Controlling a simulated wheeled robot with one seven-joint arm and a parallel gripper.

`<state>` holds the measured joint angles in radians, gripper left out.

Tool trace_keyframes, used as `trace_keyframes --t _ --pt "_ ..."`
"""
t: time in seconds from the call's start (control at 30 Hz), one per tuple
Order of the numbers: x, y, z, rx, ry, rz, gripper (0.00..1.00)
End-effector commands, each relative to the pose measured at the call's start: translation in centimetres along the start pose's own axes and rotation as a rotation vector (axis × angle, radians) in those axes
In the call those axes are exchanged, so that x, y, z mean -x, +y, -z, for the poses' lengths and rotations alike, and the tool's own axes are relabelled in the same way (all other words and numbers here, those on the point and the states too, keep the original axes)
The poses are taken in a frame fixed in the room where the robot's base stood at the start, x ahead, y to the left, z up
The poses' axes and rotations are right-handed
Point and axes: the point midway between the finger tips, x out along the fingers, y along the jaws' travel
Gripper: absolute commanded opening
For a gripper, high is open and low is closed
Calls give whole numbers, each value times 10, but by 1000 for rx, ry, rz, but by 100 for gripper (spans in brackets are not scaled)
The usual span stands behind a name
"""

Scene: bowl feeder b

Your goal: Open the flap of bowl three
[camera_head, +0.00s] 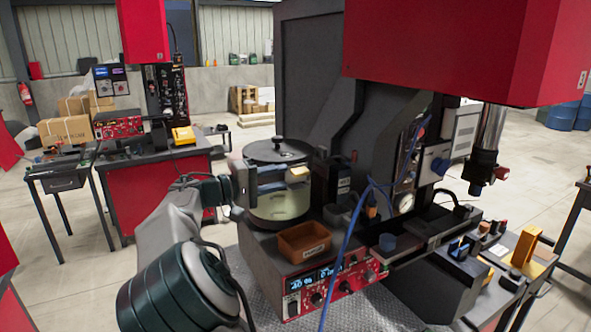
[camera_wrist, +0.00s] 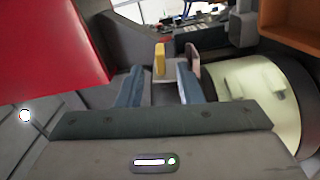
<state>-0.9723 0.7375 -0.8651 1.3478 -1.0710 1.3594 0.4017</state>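A round bowl feeder (camera_head: 280,205) with a pale lower wall and a dark lid (camera_head: 278,151) stands on the machine's control box. A flap (camera_head: 272,187) with a yellow handle (camera_head: 298,172) is on its side; I cannot read a bowl number. In the wrist view the yellow handle (camera_wrist: 160,58) stands up ahead of my gripper (camera_wrist: 158,80), lined up with the gap between its fingers. The fingers are apart with nothing clearly between them. The pale bowl wall (camera_wrist: 250,88) is close at the right. In the head view my gripper (camera_head: 243,183) is at the bowl's left side.
A brown bin (camera_head: 304,242) sits in front of the bowl, above the red control panel (camera_head: 332,285). A blue cable (camera_head: 352,228) hangs to the right. The big machine (camera_head: 330,85) blocks the space behind. A red surface (camera_wrist: 50,50) is at the wrist view's left.

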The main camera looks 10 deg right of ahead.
Motion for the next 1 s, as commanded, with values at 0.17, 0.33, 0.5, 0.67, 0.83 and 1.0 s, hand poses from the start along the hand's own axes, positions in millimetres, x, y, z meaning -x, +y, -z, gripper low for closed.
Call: trace_keyframes --t 0.17,0.33,0.5,0.67,0.83,1.0 --pt "-32 2 0 1 -3 0 33" --pt "-48 1 0 0 -1 0 33" --pt "-53 -1 0 0 1 1 33" --pt "-53 -1 0 0 0 1 33" --pt "-53 -1 0 -1 0 1 0" --pt "-53 -1 0 -1 0 1 0"
